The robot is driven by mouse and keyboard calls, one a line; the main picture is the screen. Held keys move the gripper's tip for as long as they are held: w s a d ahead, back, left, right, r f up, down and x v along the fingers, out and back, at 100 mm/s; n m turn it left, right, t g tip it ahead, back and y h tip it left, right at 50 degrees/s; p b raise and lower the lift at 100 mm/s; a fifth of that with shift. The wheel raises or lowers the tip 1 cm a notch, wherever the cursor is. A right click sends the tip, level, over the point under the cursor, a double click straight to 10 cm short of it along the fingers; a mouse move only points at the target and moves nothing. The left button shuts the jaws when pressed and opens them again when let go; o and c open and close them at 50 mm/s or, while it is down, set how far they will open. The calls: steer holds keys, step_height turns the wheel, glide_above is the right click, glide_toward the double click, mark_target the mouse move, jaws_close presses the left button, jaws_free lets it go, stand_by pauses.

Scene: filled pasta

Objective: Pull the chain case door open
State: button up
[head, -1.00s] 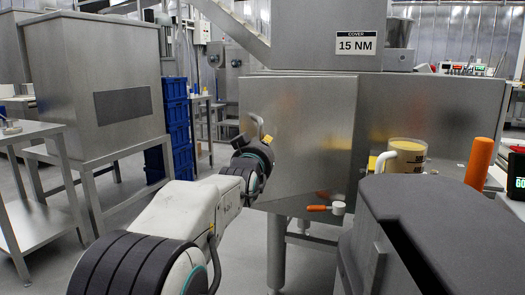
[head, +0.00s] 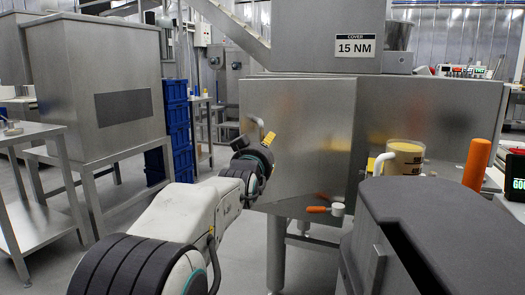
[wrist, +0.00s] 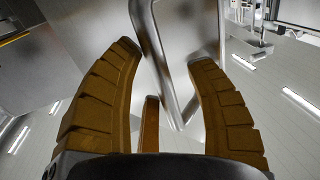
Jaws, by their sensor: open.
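The chain case door (head: 305,140) is a broad brushed-steel panel in the middle of the head view. I cannot tell whether it stands ajar. Its bent bar handle (head: 257,125) stands out near the upper left edge. My gripper (head: 265,139) is at this handle, mostly hidden behind its own wrist in the head view. In the wrist view, my gripper (wrist: 163,52) is open, with its ribbed yellow-brown fingers apart. The steel handle (wrist: 155,60) runs between the fingers with gaps visible; contact is not clear.
An orange-handled tool (head: 324,209) is below the door. A jug of yellow contents (head: 405,157) and an orange cylinder (head: 477,163) are at right. A steel hopper on a stand (head: 95,80) and blue crates (head: 178,130) are at left. Floor between them and the door is clear.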

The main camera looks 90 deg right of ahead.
steer(key=w+a, duration=0.1)
steer(key=a, duration=1.1)
steer(key=shift+w, duration=0.3)
steer(key=shift+c, duration=0.2)
